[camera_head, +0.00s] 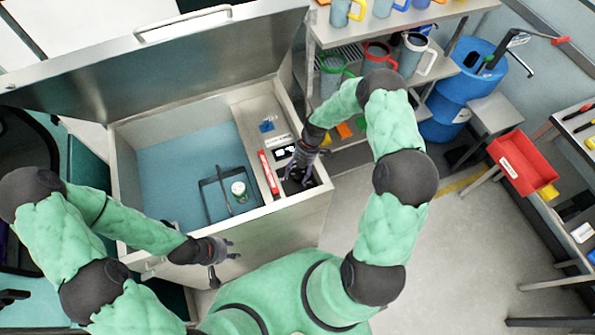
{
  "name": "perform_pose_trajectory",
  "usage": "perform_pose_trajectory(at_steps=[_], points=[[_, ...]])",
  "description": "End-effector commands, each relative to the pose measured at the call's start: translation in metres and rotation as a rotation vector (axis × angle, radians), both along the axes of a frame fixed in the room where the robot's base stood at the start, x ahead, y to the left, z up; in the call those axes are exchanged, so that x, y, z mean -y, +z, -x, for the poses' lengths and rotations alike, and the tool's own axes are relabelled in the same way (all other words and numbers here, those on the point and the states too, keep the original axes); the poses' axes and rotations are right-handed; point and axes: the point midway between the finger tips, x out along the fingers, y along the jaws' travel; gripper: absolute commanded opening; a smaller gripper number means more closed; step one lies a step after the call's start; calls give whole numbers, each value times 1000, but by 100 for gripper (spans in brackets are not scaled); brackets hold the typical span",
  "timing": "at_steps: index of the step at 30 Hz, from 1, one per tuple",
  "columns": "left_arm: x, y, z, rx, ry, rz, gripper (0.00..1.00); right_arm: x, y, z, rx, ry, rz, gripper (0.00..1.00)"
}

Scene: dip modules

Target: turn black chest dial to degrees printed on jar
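The metal chest (312,210) stands with its lid (180,62) raised. Inside its blue basin (165,170), a small jar (239,188) with a whitish top and green on it sits in a dark wire carrier (209,196). Print on the jar is too small to read. My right gripper (297,176) is over the dark recess at the right end of the chest's control side. The black dial cannot be made out there; the gripper covers that spot. Whether its fingers are closed on it is unclear. My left gripper (222,264) is empty outside the chest's front wall, fingers apart.
A red marked strip (268,172) and a small display (284,152) lie beside the recess. Shelves with mugs (376,56) stand behind my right arm. A blue barrel (466,75) and a red bin (523,162) are to the right. The floor right of the chest is clear.

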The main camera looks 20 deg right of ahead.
Motion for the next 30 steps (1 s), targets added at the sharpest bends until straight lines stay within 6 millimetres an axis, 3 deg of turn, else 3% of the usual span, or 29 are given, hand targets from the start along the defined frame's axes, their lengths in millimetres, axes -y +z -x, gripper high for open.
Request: perform_pose_trajectory(at_steps=[1,4,5,17,30], points=[[0,0,0,0,0,0,40,0,0,0,0,0,0,41],[0,0,0,0,0,0,40,0,0,0,0,0,0,13],[0,0,0,0,0,0,40,0,0,0,-1,0,-1,9],[0,-6,0,0,0,0,40,0,-1,1,-2,-53,0,9],[0,-42,0,0,0,0,40,-1,-4,4,-2,-393,-1,9]])
